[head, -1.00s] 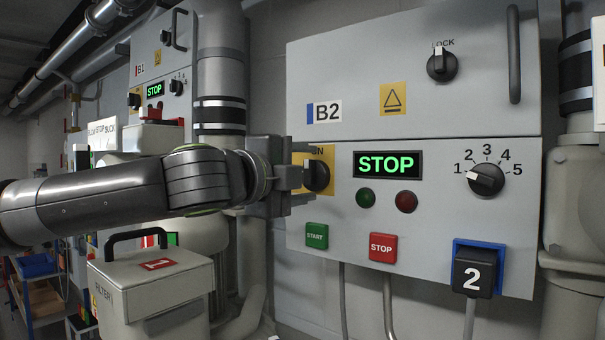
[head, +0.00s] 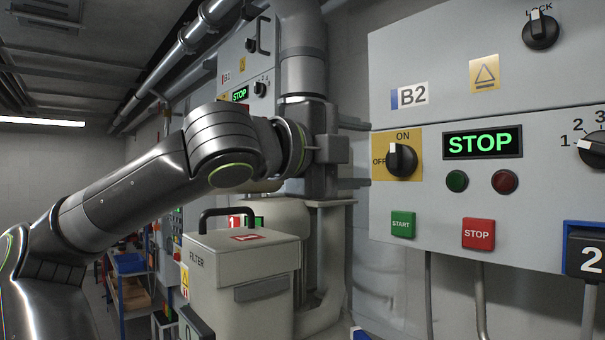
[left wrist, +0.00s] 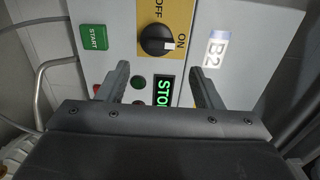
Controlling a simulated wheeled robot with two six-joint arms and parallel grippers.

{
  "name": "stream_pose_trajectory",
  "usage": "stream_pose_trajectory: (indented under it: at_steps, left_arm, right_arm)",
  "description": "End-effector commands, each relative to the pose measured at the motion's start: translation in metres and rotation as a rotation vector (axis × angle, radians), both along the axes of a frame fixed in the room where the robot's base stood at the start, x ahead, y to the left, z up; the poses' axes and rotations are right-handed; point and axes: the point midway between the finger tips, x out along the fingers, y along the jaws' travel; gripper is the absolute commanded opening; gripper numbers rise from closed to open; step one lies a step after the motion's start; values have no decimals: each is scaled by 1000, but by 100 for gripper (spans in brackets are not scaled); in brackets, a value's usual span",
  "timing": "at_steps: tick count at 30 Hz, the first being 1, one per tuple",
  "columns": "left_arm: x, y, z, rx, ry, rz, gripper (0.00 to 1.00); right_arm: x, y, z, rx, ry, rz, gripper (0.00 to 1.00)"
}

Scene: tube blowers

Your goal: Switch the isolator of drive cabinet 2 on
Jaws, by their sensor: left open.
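Drive cabinet 2 (head: 400,60), labelled B2, fills the right of the head view. Its isolator (head: 402,160) is a black knob on a yellow plate; its white mark points up at ON. The isolator also shows in the left wrist view (left wrist: 157,41), with its mark toward ON. The cabinet's display (head: 482,142) reads STOP in green. My left gripper (head: 362,168) is open and empty, left of the isolator and apart from it. In the left wrist view its two fingers (left wrist: 160,74) stand apart, with the knob beyond them. My right gripper is not in view.
A green START button (head: 403,225) and a red STOP button (head: 478,234) sit below the isolator. A grey filter box (head: 240,265) with a black handle stands at lower left. Cabinet B1 (head: 236,58) and pipes are behind my left arm.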

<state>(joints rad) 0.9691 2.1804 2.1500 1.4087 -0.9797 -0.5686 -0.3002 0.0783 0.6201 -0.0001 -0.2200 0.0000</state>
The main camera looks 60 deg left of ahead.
Motion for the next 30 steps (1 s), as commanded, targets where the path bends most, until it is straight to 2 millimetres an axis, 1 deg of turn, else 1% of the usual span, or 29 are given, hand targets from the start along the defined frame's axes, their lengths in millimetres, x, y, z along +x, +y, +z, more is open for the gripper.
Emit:
stream_pose_trajectory:
  at_steps: [1, 9, 12, 15, 20, 30]
  left_arm:
    - [-11, -1, -4, 0, -7, -2, 60]
    - [-61, -7, -2, 2, -5, 1, 60]
    - [-76, -8, -1, 1, -4, 1, 60]
    - [-86, -9, -1, 0, -2, 1, 60]
    - [-93, -10, 0, 1, 0, -1, 60]
    - [-93, -10, 0, 1, 1, -1, 60]
  right_arm:
    - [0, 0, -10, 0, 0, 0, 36]
    - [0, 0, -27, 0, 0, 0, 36]
    - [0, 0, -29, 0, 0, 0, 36]
    - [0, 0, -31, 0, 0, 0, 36]
    - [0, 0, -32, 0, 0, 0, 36]
    - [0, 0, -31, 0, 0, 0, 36]
